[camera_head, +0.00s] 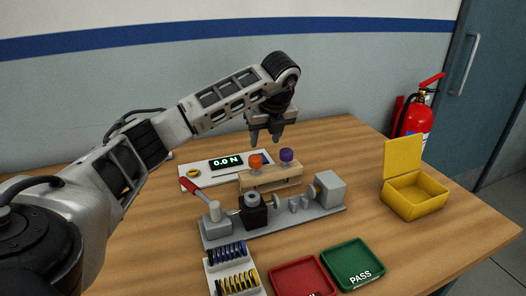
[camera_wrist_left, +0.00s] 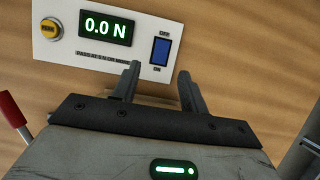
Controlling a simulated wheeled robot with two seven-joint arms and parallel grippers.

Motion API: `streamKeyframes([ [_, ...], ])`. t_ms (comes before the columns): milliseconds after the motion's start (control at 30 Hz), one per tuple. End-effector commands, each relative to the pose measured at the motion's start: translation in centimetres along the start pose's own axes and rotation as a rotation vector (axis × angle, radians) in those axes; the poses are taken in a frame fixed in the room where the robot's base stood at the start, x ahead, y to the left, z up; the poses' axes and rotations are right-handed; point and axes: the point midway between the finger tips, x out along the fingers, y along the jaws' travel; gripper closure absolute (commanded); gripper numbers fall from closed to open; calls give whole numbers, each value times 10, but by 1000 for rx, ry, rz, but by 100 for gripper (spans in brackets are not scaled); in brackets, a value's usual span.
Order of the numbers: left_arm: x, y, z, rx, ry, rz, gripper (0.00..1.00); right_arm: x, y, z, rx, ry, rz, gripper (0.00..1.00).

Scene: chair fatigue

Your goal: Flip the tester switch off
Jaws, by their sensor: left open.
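The tester's white panel (camera_head: 210,178) lies at the back of the table, with a display (camera_head: 225,162) reading 0.0 N. In the left wrist view, the blue rocker switch (camera_wrist_left: 160,51) sits at the panel's right, marked OFF above and ON below. I cannot tell which end is pressed in. My left gripper (camera_head: 265,139) is open and empty, pointing down above the panel's right part. In the left wrist view its fingertips (camera_wrist_left: 159,70) appear just below the switch, one to each side. Whether they touch the panel is not clear. My right gripper is not in view.
A wooden block with orange (camera_head: 255,161) and purple (camera_head: 286,155) knobs stands before the panel. A grey fixture (camera_head: 270,222) with a red-handled lever (camera_head: 194,187), a spring rack (camera_head: 220,268), red (camera_head: 303,278) and green (camera_head: 352,264) trays and a yellow box (camera_head: 414,198) are nearby.

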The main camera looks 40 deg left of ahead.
Motion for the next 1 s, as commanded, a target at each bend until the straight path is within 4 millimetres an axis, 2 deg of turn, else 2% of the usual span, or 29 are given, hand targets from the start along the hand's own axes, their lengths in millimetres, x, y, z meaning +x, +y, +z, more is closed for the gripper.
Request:
streamKeyframes([
  [100,25,1,0,0,2,5,56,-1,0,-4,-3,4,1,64],
  [300,54,0,0,1,1,2,56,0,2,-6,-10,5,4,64],
  [500,64,0,0,1,0,1,56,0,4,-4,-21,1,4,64],
  [733,65,0,0,1,0,0,56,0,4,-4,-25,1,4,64],
  [767,65,0,0,2,0,0,59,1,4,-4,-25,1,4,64],
  [900,65,0,0,1,0,-1,98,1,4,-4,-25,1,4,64],
  [1000,65,0,0,1,0,0,100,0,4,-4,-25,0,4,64],
])
